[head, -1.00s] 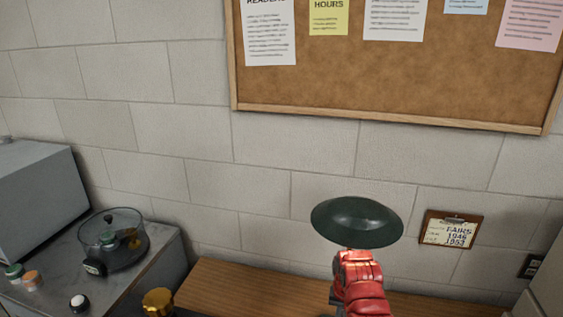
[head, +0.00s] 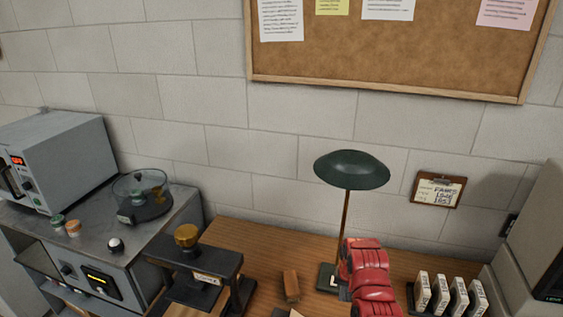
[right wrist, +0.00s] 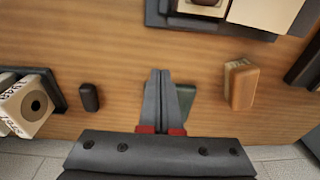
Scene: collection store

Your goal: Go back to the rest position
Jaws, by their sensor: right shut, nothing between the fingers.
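My right gripper (head: 362,268) shows at the lower right of centre in the head view, red and in front of the lamp over the wooden desk. Its fingers are hard to make out there. In the right wrist view the grey fingers (right wrist: 160,75) are together and empty, above the wooden desk top. The green lamp base (right wrist: 185,98) shows partly behind them. My left gripper is in neither view.
A desk lamp (head: 351,171) stands close by my right gripper. A brown block (head: 291,286) lies left of it, white boxes (head: 452,294) stand right of it.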

